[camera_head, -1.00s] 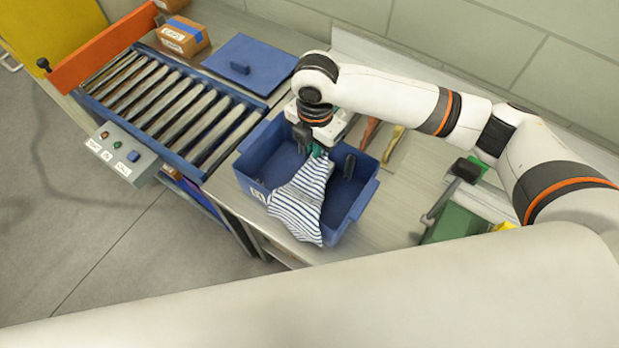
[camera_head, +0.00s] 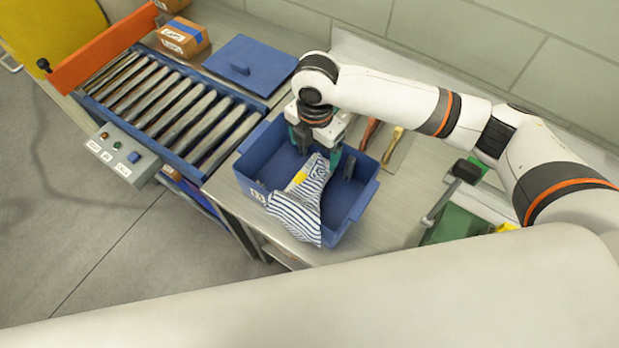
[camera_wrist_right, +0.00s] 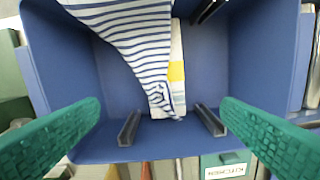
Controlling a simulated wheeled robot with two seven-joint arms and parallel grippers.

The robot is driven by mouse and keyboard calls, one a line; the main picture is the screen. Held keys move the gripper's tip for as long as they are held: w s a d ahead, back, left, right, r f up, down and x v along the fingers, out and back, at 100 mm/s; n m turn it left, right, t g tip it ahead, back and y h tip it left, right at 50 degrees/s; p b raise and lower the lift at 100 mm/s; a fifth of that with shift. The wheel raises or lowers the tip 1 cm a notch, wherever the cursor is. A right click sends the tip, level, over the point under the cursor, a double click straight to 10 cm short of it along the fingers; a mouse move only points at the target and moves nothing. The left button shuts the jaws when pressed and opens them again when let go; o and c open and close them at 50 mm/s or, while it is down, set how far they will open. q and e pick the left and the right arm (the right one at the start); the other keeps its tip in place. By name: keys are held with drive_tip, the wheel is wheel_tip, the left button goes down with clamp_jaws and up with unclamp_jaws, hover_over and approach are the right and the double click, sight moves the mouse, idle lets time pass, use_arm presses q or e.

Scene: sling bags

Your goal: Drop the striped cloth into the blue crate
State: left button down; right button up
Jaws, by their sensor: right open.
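The striped cloth (camera_head: 303,208), white with dark blue lines, lies partly in the blue crate (camera_head: 362,200). Its lower part drapes over the crate's near wall in the head view. In the right wrist view the cloth (camera_wrist_right: 140,42) runs down from the top edge, its narrow end inside the crate (camera_wrist_right: 62,62). My right gripper (camera_head: 321,153) is over the far part of the crate. Its green fingers (camera_wrist_right: 160,135) are wide apart in the wrist view, with nothing between them. My left gripper does not show.
A yellow-and-white item (camera_wrist_right: 177,70) lies beside the cloth in the crate. A roller conveyor (camera_head: 170,105) and a blue lid-like panel (camera_head: 250,60) are to the left. Tools with orange and yellow handles (camera_head: 393,142) and a green vise-like device (camera_head: 455,222) are to the right.

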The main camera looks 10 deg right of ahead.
wheel_tip(320, 180, up, 6)
drive_tip(key=p, duration=0.4)
drive_tip(key=shift+f, duration=0.25)
wheel_tip(320, 180, up, 12)
drive_tip(key=b, duration=0.2)
drive_tip(key=shift+b, duration=0.35)
drive_tip(key=shift+s, duration=0.1)
idle(0.5)
